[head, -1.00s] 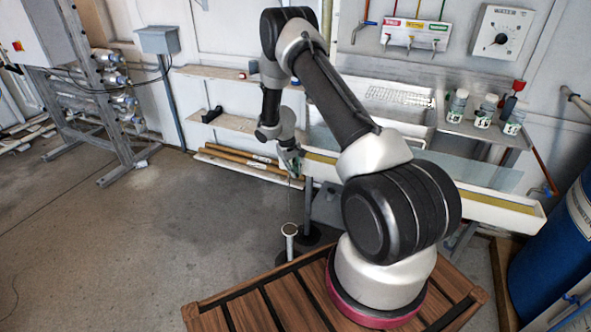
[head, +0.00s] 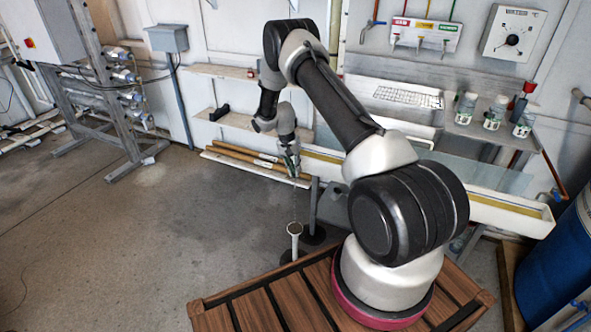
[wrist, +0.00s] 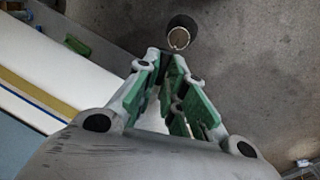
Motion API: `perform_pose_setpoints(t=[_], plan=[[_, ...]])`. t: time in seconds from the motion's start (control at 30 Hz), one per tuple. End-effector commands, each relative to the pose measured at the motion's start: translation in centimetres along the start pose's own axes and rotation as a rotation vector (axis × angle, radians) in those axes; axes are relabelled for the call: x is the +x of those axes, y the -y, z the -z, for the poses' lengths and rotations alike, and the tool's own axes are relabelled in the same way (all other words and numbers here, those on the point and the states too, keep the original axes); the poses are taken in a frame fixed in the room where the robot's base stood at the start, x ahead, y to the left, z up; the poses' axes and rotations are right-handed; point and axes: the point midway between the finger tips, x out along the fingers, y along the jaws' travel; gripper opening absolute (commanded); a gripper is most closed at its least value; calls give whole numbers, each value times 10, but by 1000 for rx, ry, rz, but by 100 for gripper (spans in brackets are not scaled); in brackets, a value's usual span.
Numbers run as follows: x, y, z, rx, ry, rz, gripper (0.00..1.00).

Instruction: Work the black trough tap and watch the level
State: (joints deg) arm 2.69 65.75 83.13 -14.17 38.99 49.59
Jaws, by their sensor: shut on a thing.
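My gripper (head: 292,172) is at the left end of the long white trough (head: 500,212), low in front of the wall. In the wrist view its green-padded fingers (wrist: 168,62) come together at their tips. They are shut on the black trough tap, which the fingers almost wholly hide. A thin line, like a trickle, runs down from the gripper to a pale round-topped post (head: 295,229) on the floor below. The trough also shows in the wrist view (wrist: 45,75), with a yellow-brown strip along it. I cannot read a level from these frames.
A shelf at the back right holds several lidded jars (head: 495,112). A dial box (head: 513,33) and a labelled valve panel (head: 424,34) hang above. A blue drum (head: 560,262) stands at the far right. The floor on the left is clear up to a metal rack (head: 95,100).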

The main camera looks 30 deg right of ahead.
Motion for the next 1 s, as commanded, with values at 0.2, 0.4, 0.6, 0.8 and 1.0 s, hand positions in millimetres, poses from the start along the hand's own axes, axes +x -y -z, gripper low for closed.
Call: perform_pose_setpoints(t=[0.2,0.4,0.6,0.8,1.0], plan=[[0,2,0,37,7,1,0],[0,2,0,42,8,1,0],[0,2,0,42,8,1,0],[0,2,0,41,8,1,20],[-2,2,0,41,7,1,20]])
